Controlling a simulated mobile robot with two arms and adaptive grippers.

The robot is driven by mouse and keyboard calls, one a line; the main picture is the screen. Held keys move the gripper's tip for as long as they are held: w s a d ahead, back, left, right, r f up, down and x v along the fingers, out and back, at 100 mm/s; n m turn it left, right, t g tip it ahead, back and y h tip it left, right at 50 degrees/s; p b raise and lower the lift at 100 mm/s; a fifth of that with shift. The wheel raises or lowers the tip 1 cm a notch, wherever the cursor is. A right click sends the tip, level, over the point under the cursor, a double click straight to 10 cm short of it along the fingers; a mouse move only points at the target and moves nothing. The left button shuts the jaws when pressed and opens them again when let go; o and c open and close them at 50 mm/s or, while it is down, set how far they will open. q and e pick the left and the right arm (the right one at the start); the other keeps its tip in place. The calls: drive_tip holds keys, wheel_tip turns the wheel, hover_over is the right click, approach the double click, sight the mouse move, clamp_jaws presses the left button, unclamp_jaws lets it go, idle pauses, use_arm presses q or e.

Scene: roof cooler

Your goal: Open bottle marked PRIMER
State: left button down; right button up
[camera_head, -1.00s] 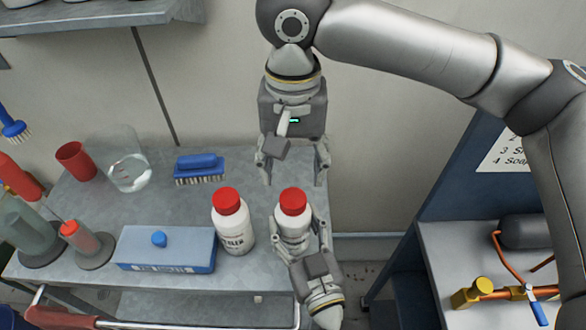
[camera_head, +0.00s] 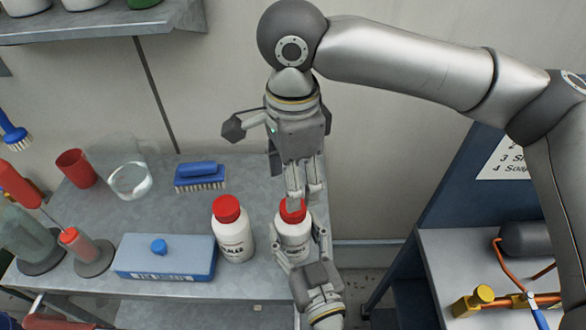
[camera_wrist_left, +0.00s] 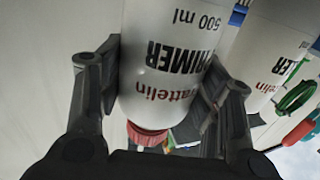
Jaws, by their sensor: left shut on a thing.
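The white PRIMER bottle (camera_head: 294,240) with a red cap (camera_head: 289,213) stands upright near the right end of the grey table. My left gripper (camera_head: 302,256) comes from the lower edge and is shut around its body. In the left wrist view the PRIMER bottle (camera_wrist_left: 168,60) appears upside down between the two fingers, its label legible. My right gripper (camera_head: 304,190) points down from above, its fingers at the red cap and partly hiding it. I cannot tell whether they grip the cap.
Another white, red-capped bottle (camera_head: 233,230) stands close left. Further left are a blue-and-white box (camera_head: 165,257), a blue brush (camera_head: 200,178), a glass beaker (camera_head: 130,180) and a red cup (camera_head: 76,168). A side bench (camera_head: 450,260) with pipe fittings stands at the right.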

wheel_tip(320, 180, down, 7)
drive_tip(key=shift+r, duration=0.15)
